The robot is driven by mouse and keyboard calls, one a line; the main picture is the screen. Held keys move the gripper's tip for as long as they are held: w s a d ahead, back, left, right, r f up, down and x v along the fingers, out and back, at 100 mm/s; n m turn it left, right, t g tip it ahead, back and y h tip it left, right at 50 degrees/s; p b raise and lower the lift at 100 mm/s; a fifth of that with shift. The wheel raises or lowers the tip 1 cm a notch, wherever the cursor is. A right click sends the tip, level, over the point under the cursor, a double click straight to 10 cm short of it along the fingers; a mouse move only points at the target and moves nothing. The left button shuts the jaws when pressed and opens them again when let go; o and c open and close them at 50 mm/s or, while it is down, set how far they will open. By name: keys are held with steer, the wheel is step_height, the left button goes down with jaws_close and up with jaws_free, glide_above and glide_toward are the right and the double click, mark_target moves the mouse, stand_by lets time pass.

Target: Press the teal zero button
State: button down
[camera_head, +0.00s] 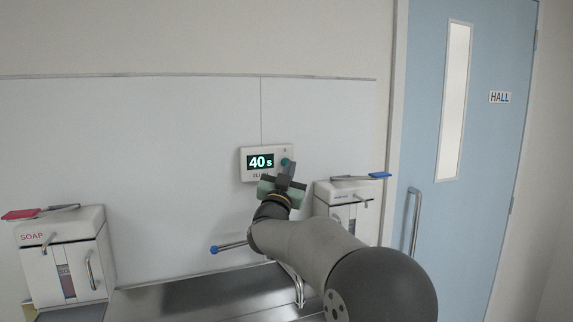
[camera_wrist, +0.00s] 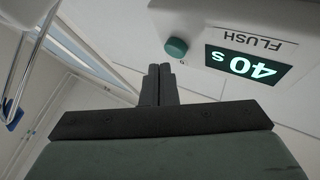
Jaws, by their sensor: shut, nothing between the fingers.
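The teal zero button (camera_head: 286,162) is a small round knob on the right side of a white wall timer box (camera_head: 245,172). The box's display (camera_head: 260,162) reads 40 s. In the wrist view the teal button (camera_wrist: 176,48) stands out from the box beside the lit display (camera_wrist: 243,66), which shows upside down with the word FLUSH. My gripper (camera_head: 290,170) is in front of the timer, just below the button. In the wrist view my gripper (camera_wrist: 159,70) has its fingers together and empty, with the tips close to the button. I cannot tell whether they touch it.
A soap dispenser (camera_head: 62,252) with a red lever is at the left. A second dispenser (camera_head: 345,190) with a blue lever is right of my gripper. A metal sink (camera_head: 200,297) lies below, with a blue-tipped tap lever (camera_head: 228,247). A blue door (camera_head: 480,130) is at the right.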

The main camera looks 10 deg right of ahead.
steer(key=shift+w, duration=0.15)
steer(key=shift+w+a, duration=0.1)
steer(key=shift+w, duration=0.2)
steer(key=shift+w, duration=0.4)
stand_by(0.6)
steer(key=shift+s, duration=0.15)
steer(key=shift+s+b, duration=0.7)
steer(key=shift+b, duration=0.2)
steer(key=shift+s+d+b, duration=0.2)
steer(key=shift+s+b, duration=0.45)
steer(key=shift+s, duration=0.15)
steer(key=shift+s+d+b, duration=0.25)
steer(key=shift+s+b, duration=0.4)
steer(key=shift+s, duration=0.2)
steer(key=shift+s+d+b, duration=0.2)
steer(key=shift+s+b, duration=0.45)
steer(key=shift+s, duration=0.15)
steer(key=shift+a, duration=0.1)
